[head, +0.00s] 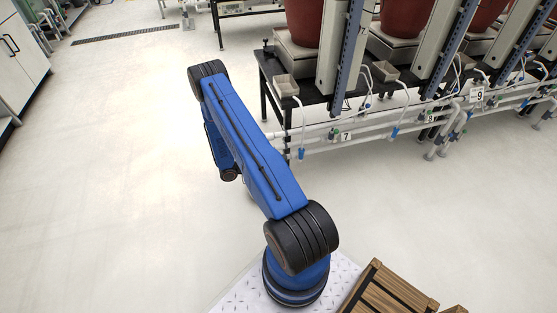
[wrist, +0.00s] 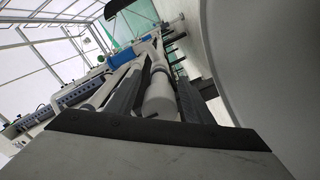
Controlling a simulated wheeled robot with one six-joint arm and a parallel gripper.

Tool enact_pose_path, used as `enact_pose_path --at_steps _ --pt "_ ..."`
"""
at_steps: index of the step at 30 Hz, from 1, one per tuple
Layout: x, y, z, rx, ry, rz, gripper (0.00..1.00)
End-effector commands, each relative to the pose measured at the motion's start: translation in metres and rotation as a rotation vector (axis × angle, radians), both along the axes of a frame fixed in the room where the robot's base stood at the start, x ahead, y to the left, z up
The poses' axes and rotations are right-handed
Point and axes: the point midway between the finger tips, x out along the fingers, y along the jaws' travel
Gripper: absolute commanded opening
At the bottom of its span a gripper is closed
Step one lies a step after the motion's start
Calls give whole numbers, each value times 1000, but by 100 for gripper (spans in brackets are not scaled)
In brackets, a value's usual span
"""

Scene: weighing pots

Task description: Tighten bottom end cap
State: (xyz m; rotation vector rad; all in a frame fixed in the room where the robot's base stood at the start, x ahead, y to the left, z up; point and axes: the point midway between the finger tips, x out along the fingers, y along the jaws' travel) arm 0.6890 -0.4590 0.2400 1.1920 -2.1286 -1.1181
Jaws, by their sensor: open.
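In the wrist view a pale grey cylindrical end cap (wrist: 160,98) sits on the near end of a white pipe (wrist: 157,58). My gripper (wrist: 159,82) is open, with one dark finger on each side of the cap. I cannot tell whether either finger touches it. In the head view my blue arm hides the gripper and cannot show this cap. White pipes (head: 410,137) run low along the bench there; which one bears the cap is unclear.
A black bench (head: 290,85) carries large red-brown pots (head: 302,22) on scales, with blue-grey uprights and hoses. Number tags hang on the pipes. Wooden slatted crates (head: 385,290) stand at lower right. The pale floor (head: 100,190) at left is clear.

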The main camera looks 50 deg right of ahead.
Motion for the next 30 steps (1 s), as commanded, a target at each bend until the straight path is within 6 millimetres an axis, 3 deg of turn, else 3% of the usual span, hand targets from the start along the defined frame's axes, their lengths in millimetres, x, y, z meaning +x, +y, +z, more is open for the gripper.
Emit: enact_pose_path --at_steps 7,24,30 --pt "13 19 0 0 -1 3 47" --pt "70 114 0 -1 -1 4 47" --pt "85 138 -1 0 0 1 47"
